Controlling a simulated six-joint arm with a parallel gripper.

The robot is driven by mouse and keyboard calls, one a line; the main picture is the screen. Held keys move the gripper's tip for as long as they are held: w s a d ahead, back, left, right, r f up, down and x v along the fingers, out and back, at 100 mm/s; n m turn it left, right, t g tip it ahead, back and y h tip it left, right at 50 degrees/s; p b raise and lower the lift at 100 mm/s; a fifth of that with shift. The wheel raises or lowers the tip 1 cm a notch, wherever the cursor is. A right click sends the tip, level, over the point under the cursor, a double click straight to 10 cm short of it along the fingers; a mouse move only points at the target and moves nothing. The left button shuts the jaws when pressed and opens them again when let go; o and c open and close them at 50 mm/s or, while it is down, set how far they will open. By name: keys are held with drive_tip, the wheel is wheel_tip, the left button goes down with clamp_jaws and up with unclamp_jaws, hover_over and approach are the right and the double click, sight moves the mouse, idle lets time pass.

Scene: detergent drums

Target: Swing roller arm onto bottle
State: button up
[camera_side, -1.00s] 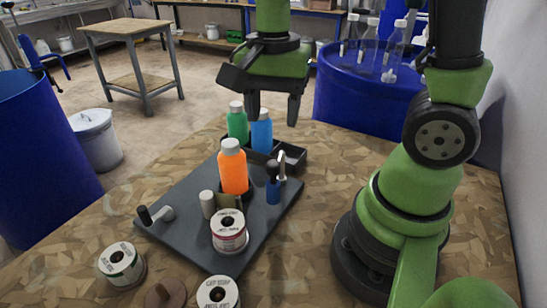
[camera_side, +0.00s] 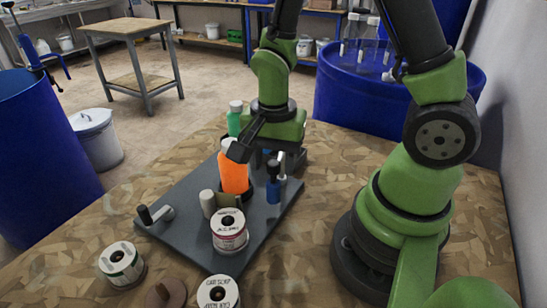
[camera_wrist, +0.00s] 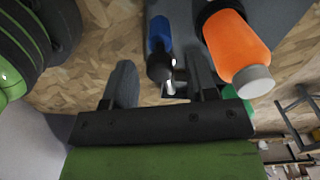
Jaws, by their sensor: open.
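The orange bottle (camera_side: 234,178) with a pale cap stands upright on the dark plate (camera_side: 190,240); it also shows in the wrist view (camera_wrist: 237,45). Right of it is a blue upright piece with a black top (camera_side: 273,190), seemingly the roller arm's handle; it also shows in the wrist view (camera_wrist: 159,32). A bright metal post stands beside it, partly hidden. My gripper (camera_side: 262,160) is open, above and behind the blue piece, with one finger across the orange bottle's cap. In the wrist view the blue piece lines up between my open fingers (camera_wrist: 163,80); contact cannot be told.
A green bottle (camera_side: 235,118) stands behind; a blue bottle there is mostly hidden by my gripper. A labelled spool (camera_side: 229,232) and a pale peg (camera_side: 207,204) stand on the plate, with a black-knobbed crank (camera_side: 154,215) at left. More spools sit in front.

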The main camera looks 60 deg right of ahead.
clamp_jaws()
drive_tip(key=w+m, duration=0.2)
drive_tip(key=m, duration=0.1)
drive_tip(key=w+m, duration=0.2)
drive_tip(key=shift+a+m, duration=0.1)
drive_tip(key=shift+m, duration=0.3)
unclamp_jaws()
drive_tip(key=shift+s, duration=0.1)
